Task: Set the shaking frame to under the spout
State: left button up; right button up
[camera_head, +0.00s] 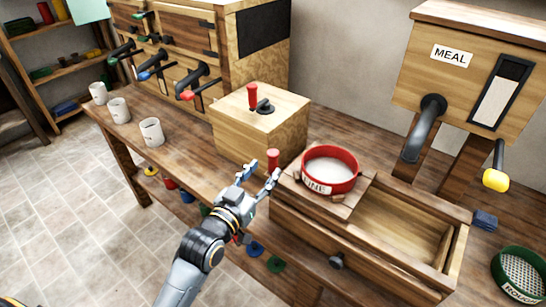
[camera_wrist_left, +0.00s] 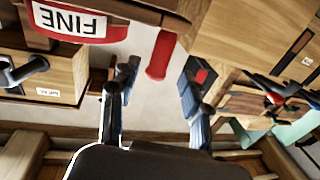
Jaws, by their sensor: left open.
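The shaking frame (camera_head: 345,207) is a wooden carriage at the left end of an open wooden trough (camera_head: 452,262). A red sieve marked FINE (camera_head: 353,178) sits on it; the sieve's rim also shows in the left wrist view (camera_wrist_left: 85,27). An upright red handle (camera_head: 273,159) stands at the frame's left side. My left gripper (camera_head: 259,177) is open just in front of this handle. In the left wrist view, the handle (camera_wrist_left: 160,55) shows beyond and between the open fingers. The grey spout (camera_head: 420,130) hangs from the MEAL hopper (camera_head: 460,75), right of the frame. My right gripper is not visible.
A wooden box with a red lever (camera_head: 252,97) stands behind and left of the handle. White cups (camera_head: 151,132) line the bench at left. A green-rimmed sieve (camera_head: 520,275) and a blue block (camera_head: 485,220) lie at right. The trough's right part is empty.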

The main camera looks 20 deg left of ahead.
aim_at(270, 163)
pick_arm(q)
jog(key=w, duration=0.2)
jog(key=w+d, duration=0.1)
jog(key=w, duration=0.2)
jog(key=shift+w, duration=0.2)
grip_shut()
